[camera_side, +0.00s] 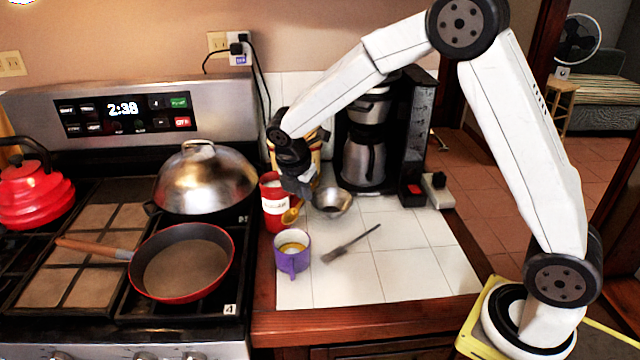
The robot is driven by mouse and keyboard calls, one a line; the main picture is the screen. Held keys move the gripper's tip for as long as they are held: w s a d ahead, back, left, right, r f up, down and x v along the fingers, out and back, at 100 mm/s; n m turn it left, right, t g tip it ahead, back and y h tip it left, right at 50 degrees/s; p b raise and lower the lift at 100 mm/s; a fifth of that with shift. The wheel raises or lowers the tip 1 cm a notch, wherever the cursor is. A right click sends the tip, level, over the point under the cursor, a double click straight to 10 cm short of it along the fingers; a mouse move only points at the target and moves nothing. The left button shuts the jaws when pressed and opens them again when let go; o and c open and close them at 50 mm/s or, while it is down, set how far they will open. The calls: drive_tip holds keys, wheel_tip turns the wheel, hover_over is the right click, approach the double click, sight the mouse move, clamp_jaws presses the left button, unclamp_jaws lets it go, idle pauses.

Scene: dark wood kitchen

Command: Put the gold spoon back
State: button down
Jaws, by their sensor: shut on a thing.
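My gripper (298,192) points down at the back left of the white tiled counter. It is shut on the gold spoon (290,216), whose gold end shows just below the fingers. The spoon hangs above and behind a purple mug (292,264) with a yellowish inside, apart from it in the picture. The spoon's handle is mostly hidden by my gripper. A red canister (270,214) with a white label stands just left of the spoon; I cannot tell whether they touch.
A small metal bowl (332,201) sits right of my gripper, before a coffee maker (366,150). A brush (350,245) lies right of the mug. A red pan (183,264) and a domed lid (204,180) are on the stove. The counter's front right is clear.

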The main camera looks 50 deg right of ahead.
drive_tip(key=s+a+f+n+y, duration=0.1)
drive_tip(key=s+f+n, duration=0.1)
drive_tip(key=s+n, duration=0.3)
drive_tip(key=s+a+f+n+y, duration=0.2)
drive_tip(key=s+n, duration=0.4)
drive_tip(key=s, duration=0.3)
drive_tip(key=shift+a+f+t, duration=0.3)
drive_tip(key=shift+f, duration=0.55)
drive_tip(key=shift+f, duration=0.1)
hover_over(341, 286)
drive_tip(key=shift+s+f, duration=0.15)
drive_tip(key=shift+f, duration=1.95)
drive_tip(key=shift+f, duration=1.8)
drive_tip(key=shift+f, duration=0.15)
drive_tip(key=c, duration=0.7)
unclamp_jaws()
drive_tip(key=shift+c, duration=0.2)
